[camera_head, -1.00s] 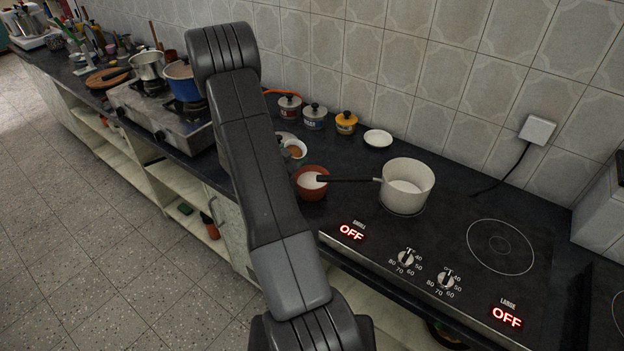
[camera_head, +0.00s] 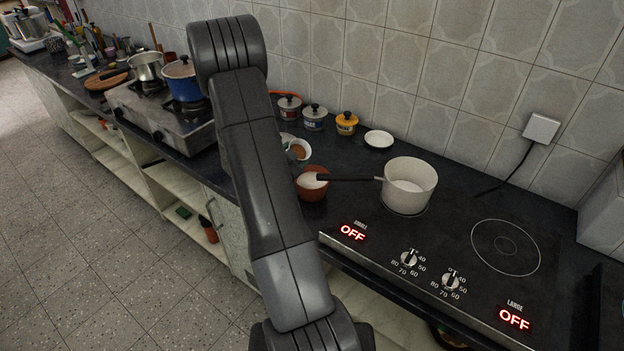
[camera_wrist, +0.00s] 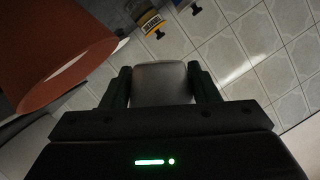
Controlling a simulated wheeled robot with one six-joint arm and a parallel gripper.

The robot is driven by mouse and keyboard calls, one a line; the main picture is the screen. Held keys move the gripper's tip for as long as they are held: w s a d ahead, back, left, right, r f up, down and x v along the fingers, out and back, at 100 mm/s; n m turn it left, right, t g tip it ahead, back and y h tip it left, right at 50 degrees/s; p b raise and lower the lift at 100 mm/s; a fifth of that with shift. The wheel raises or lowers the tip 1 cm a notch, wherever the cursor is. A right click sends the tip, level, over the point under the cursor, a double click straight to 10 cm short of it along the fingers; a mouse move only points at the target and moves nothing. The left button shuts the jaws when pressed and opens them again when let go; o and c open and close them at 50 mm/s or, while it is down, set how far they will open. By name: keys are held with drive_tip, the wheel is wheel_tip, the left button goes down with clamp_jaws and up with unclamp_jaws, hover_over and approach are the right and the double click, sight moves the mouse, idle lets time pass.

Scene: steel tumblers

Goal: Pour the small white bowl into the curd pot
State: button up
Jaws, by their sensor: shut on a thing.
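The small white bowl (camera_head: 307,146) is behind my arm in the head view, tilted, with brown contents showing inside. In the wrist view my gripper (camera_wrist: 160,86) is shut on the bowl (camera_wrist: 161,72), whose pale outer wall shows between the fingers. In the head view my gripper is hidden behind my own arm. The curd pot (camera_head: 314,192) is a terracotta pot with white contents, standing on the counter just in front of the bowl. In the wrist view the pot (camera_wrist: 50,40) fills the upper left, apart from the bowl. No stream between them is visible.
A white saucepan (camera_head: 412,190) stands on the cooktop, its dark handle (camera_head: 345,179) reaching to the curd pot. Lidded jars (camera_head: 314,118) and a small white dish (camera_head: 378,139) stand behind. The large burner (camera_head: 505,247) is clear.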

sight(304, 159)
drive_tip(key=shift+s+d+r+m+t+y+b, duration=0.4)
drive_tip(key=shift+m+b, duration=0.4)
drive_tip(key=shift+b, duration=0.6)
drive_tip(key=shift+d+f+m+t+b, duration=0.1)
drive_tip(key=shift+f+m+t+b, duration=0.5)
drive_tip(key=shift+b, duration=1)
drive_tip(key=shift+s+d+r+m+t+b, duration=0.15)
drive_tip(key=shift+r+m+t+b, duration=0.25)
drive_tip(key=shift+m+b, duration=0.55)
drive_tip(key=shift+s+d+r+m+t+b, duration=0.15)
drive_tip(key=shift+r+m+b, duration=0.3)
drive_tip(key=shift+m+b, duration=0.5)
drive_tip(key=shift+s+d+r+m+t+h+b, duration=0.25)
drive_tip(key=shift+m+b, duration=0.65)
drive_tip(key=shift+b, duration=1.45)
drive_tip(key=shift+d+r+m+t+h+b, duration=0.25)
drive_tip(key=shift+m+b, duration=0.65)
drive_tip(key=shift+b, duration=1.5)
drive_tip(key=shift+s+a+r+m+t+h+b, duration=0.25)
drive_tip(key=shift+m+b, duration=0.65)
drive_tip(key=shift+b, duration=1.45)
